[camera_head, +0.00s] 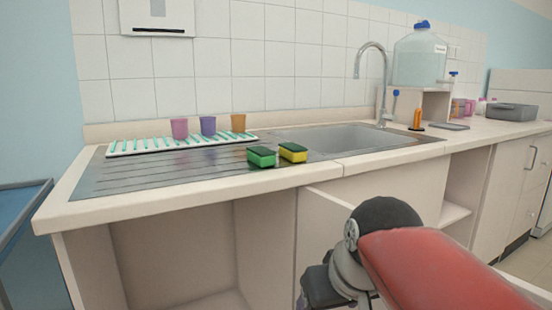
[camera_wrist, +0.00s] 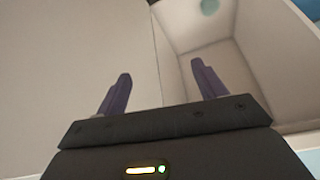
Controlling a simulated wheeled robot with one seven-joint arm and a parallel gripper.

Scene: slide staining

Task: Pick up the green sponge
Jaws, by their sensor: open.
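The green sponge (camera_head: 262,157) has a green body and a dark scouring top. It lies on the metal drainboard (camera_head: 130,175) near the front edge of the counter, left of the sink. A yellow sponge (camera_head: 293,152) with a dark top lies just to its right. My gripper (camera_wrist: 157,88) shows in the wrist view with its two purple fingers apart and nothing between them. It faces the pale cabinet panels and an open compartment. In the head view my arm is at the lower right, below counter height, and the fingers are hidden. The sponge is not in the wrist view.
The sink (camera_head: 340,138) and tap (camera_head: 383,90) lie to the right. The counter's front edge (camera_head: 200,197) overhangs open shelves.

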